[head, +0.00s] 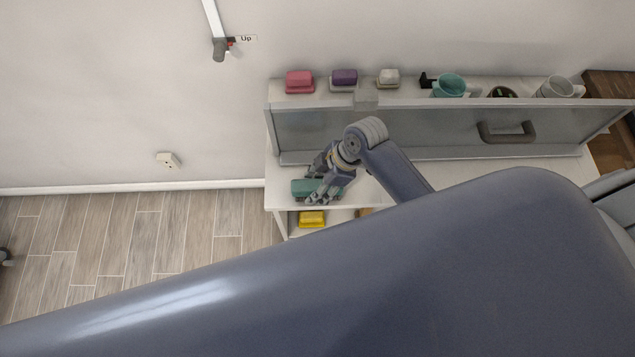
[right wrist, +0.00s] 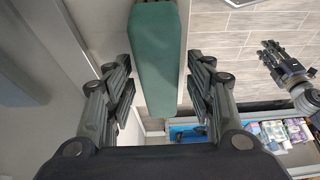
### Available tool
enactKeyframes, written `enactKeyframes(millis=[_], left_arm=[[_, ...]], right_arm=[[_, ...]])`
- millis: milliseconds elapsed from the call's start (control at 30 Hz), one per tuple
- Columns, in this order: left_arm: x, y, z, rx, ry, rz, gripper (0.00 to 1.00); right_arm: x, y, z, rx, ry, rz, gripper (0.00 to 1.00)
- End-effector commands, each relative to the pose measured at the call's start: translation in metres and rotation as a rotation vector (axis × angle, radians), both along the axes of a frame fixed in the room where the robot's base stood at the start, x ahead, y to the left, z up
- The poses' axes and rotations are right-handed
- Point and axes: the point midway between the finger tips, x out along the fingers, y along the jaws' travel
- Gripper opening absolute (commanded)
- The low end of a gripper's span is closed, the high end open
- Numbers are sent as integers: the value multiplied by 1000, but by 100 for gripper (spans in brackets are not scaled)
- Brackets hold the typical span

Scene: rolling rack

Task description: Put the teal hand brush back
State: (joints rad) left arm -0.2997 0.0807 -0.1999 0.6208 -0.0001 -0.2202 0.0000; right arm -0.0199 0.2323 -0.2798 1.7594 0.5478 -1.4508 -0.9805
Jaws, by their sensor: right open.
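The teal hand brush (head: 304,187) lies on the white shelf board near the left end of the rack. In the right wrist view the brush (right wrist: 158,58) is a long teal block between the two fingers. My right gripper (head: 321,188) is at the brush, with its fingers open; it also shows in the right wrist view (right wrist: 160,100). A gap shows between the brush and the fingers on both sides. Another gripper, my left one (right wrist: 272,62), shows at the right of the right wrist view; its jaw state is unclear.
A grey panel with a handle (head: 507,132) stands behind the shelf. A yellow object (head: 312,219) lies on a lower level.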

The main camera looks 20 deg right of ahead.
Motion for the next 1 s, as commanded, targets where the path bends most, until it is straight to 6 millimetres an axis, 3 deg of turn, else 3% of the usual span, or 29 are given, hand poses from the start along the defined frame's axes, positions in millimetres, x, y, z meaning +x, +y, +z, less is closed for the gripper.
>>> enactKeyframes(millis=[267, 700, 1000], left_arm=[[0, 0, -4, 0, 0, 0, 28], [0, 0, -25, 0, 0, 0, 28], [0, 0, -29, 0, 0, 0, 28]], right_arm=[[0, -5, 10, -2, -4, -1, 50], [-9, -36, 86, -3, -7, 1, 50], [-13, -45, 112, -1, 0, 0, 50]])
